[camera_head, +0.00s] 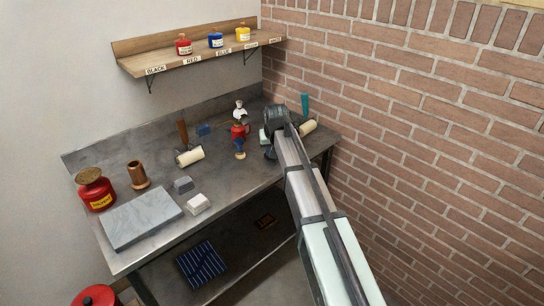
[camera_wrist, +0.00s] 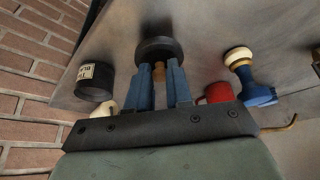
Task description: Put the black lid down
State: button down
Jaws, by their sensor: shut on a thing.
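In the wrist view the black lid (camera_wrist: 160,47) is a dark round disc with a tan knob. The blue fingers of my gripper (camera_wrist: 159,75) are shut on this knob. The lid is over the grey bench; I cannot tell whether it touches the surface. A black jar (camera_wrist: 95,82) with a pale label stands to the left of the lid, apart from it. In the head view my gripper (camera_head: 272,130) is at the right part of the bench, and my own arm hides most of the lid and jar area.
A roller (camera_head: 308,127) lies by the brick wall. The shelf (camera_head: 160,58) holds red, blue and yellow jars; its BLACK label place is empty.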

jog(key=shift+f, duration=1.45)
jog(key=c, duration=1)
grip_release()
jog(key=shift+f, duration=0.1)
jog(key=v, duration=1.2)
